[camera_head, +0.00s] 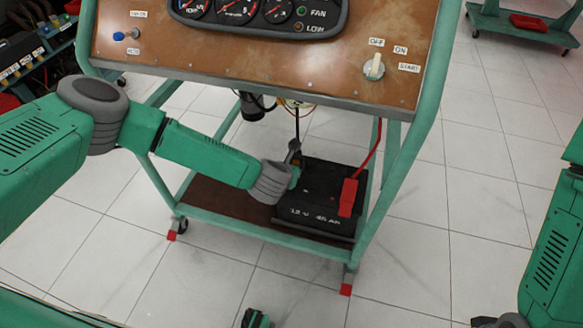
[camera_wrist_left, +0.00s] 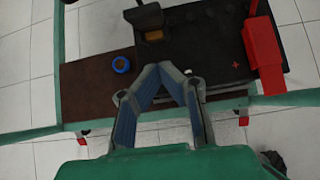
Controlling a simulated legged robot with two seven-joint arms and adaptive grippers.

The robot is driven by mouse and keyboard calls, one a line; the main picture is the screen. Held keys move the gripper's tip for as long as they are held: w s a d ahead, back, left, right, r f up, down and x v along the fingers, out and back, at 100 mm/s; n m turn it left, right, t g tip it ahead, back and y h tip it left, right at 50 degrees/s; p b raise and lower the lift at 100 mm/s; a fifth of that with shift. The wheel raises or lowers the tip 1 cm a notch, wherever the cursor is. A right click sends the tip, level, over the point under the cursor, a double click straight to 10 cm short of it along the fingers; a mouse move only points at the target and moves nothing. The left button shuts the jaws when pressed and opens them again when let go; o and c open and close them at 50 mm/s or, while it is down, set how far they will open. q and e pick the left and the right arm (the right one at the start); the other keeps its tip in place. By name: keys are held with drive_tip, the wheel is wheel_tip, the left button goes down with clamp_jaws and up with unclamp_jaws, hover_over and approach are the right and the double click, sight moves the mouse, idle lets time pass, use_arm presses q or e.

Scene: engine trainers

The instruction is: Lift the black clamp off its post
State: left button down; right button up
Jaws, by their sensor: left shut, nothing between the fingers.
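The black clamp (camera_head: 293,150) is at the back left corner of the black battery (camera_head: 320,190), with a dark cable rising from it. In the left wrist view the clamp (camera_wrist_left: 145,16) is at the top, beside a brass-coloured piece (camera_wrist_left: 153,35). I cannot tell how firmly it sits on its post. My left gripper (camera_wrist_left: 160,70) is shut and empty, its fingertips in front of the battery's near edge and below the clamp in that view. In the head view my left wrist mostly hides this gripper.
A red clamp (camera_head: 348,197) with a red cable is on the battery's right side; it also shows in the wrist view (camera_wrist_left: 262,52). A blue ring-shaped thing (camera_wrist_left: 121,64) lies on the brown shelf (camera_wrist_left: 90,92).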

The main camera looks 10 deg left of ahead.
use_arm(q)
drive_tip(key=s+r+p, duration=0.2)
drive_tip(key=s+r, duration=0.2)
drive_tip(key=r, duration=0.3)
drive_tip(key=shift+s+a, duration=0.15)
idle(0.3)
drive_tip(key=s+d+f+m+g+h, duration=0.1)
drive_tip(key=s+f+m+g+h, duration=0.1)
drive_tip(key=s+m, duration=0.85)
drive_tip(key=s+d+f+m+g+h, duration=0.1)
drive_tip(key=s+d+f+m+g, duration=0.15)
drive_tip(key=s+m, duration=0.8)
drive_tip(key=s+a+r+m+g+y, duration=0.1)
drive_tip(key=s+a+m+g, duration=0.1)
drive_tip(key=s+a+m, duration=0.3)
drive_tip(key=s+a+r+m+g+y, duration=0.2)
drive_tip(key=s+a+m, duration=0.3)
drive_tip(key=a+m, duration=0.5)
drive_tip(key=a+p, duration=0.1)
drive_tip(key=a, duration=0.2)
